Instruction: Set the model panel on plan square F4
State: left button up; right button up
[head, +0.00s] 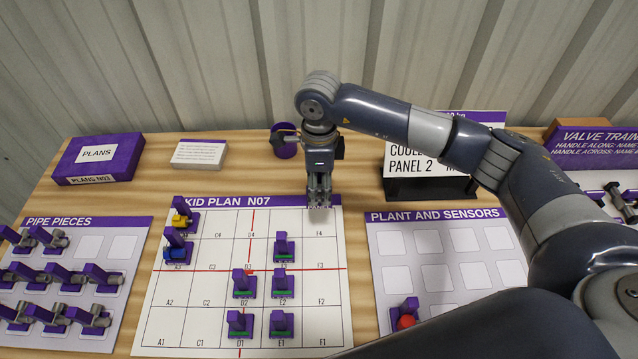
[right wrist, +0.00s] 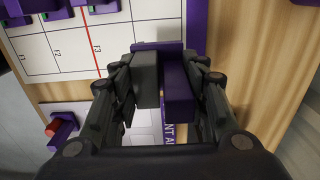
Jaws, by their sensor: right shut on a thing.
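In the right wrist view its fingers are shut on the purple model panel (right wrist: 178,82). In the head view the fingers mostly hide the panel, and I cannot tell its height above the plan. The F4 label shows, and no model stands around it. My left gripper is not in view.
Purple models with green bases stand on squares in columns D and E, including one in E3 (head: 282,248). A yellow model (head: 182,220) and a blue one (head: 178,253) stand at the plan's left. The plant and sensors board (head: 385,268) lies to the right. Column F looks clear.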

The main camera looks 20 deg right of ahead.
aim_at(319, 200)
jog(key=shift+f+b, duration=2.45)
jog(key=shift+f, duration=0.35)
jog(key=shift+f, duration=0.1)
jog(key=shift+f+b, duration=1.65)
jog(key=shift+b, duration=0.15)
jog(key=shift+f+b, duration=0.7)
jog(key=shift+b, duration=0.2)
jog(key=o, duration=1.2)
jog(key=shift+o, duration=0.2)
